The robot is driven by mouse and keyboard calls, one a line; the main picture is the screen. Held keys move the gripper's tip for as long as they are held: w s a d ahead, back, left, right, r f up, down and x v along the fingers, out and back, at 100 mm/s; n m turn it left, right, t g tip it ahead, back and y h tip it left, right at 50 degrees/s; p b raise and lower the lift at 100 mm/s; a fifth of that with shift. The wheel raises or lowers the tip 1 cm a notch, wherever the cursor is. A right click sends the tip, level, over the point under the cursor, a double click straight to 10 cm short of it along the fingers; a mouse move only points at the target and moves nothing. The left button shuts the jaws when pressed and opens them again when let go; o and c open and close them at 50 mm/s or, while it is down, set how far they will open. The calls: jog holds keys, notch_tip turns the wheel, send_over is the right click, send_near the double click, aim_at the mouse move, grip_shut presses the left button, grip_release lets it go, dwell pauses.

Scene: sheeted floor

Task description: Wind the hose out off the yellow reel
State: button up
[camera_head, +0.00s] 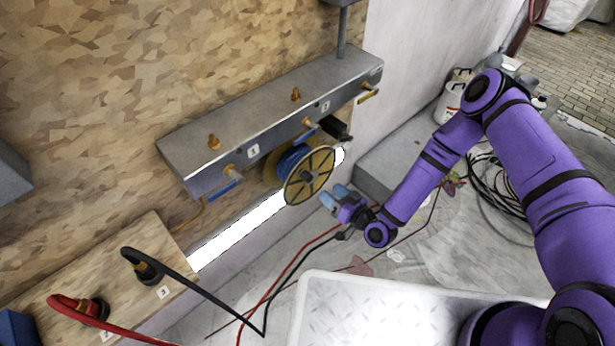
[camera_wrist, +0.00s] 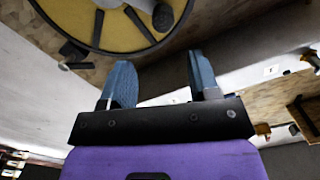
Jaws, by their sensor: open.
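The yellow reel (camera_head: 310,176) is mounted under the grey metal manifold box, its spoked disc facing my arm. Blue hose (camera_head: 291,158) is wound on its hub behind the front disc. My gripper (camera_head: 334,196) is just right of and slightly below the disc's lower right rim in the head view. In the wrist view the reel (camera_wrist: 93,38) fills the top left, with a dark knob on its face. My gripper (camera_wrist: 160,85) shows two blue fingers spread apart, with nothing held between them. The fingertips point toward the reel's rim; whether they touch it I cannot tell.
The grey manifold box (camera_head: 270,125) with brass valves overhangs the reel. Red and black cables (camera_head: 268,300) run across the floor below. A white tray-like surface (camera_head: 400,310) is at the front. A grey ledge (camera_head: 400,160) and a white bucket (camera_head: 452,95) stand behind my arm.

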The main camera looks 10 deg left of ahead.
aim_at(311, 180)
jog(key=x, duration=1)
jog(key=shift+s+a+f, duration=0.15)
jog(key=shift+a, duration=0.2)
grip_shut()
